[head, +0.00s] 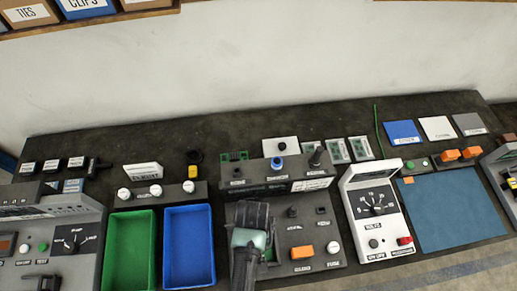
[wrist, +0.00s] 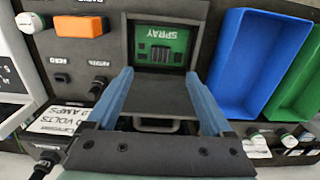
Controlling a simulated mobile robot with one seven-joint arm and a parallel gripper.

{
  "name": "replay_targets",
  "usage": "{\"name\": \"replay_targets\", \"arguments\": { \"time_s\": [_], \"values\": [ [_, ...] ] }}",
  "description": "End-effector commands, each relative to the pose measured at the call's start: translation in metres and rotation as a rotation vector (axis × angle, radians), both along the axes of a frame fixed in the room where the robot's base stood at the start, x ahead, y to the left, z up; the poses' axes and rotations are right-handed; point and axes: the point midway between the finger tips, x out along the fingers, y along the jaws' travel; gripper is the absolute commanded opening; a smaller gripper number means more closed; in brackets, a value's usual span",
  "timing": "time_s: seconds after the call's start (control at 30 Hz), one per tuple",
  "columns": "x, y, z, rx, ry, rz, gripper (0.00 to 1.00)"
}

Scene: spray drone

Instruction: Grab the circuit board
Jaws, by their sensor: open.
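The circuit board (wrist: 160,45) is green, with small dark parts and the word SPRAY upside down. In the wrist view it sits inside a dark square frame on the console. My gripper (wrist: 160,76) is open and empty, with its two blue fingers apart. The fingertips appear near the lower corners of the board, one on each side. I cannot tell whether they touch the frame.
A green bin (head: 130,250) and a blue bin (head: 189,245) stand left of the console (head: 318,225). Knobs and an orange button (head: 302,252) are close on its right. A volt meter (head: 376,212) and a blue mat (head: 452,210) lie further right.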

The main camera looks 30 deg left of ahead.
Motion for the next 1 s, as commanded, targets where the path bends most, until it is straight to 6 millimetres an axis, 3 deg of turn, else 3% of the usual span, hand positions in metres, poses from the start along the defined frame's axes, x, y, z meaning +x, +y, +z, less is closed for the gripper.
{"name": "replay_targets", "arguments": {
  "time_s": [0.1, 0.4, 0.77, 1.0],
  "values": [
    [0.000, 0.000, -0.024, 0.001, -0.001, 0.000, 0.85],
    [0.001, 0.001, -0.062, 0.003, -0.006, -0.001, 0.85],
    [0.002, 0.001, -0.078, 0.003, -0.006, -0.002, 0.85],
    [0.001, 0.001, -0.107, 0.003, -0.006, -0.002, 0.85]
  ]
}}
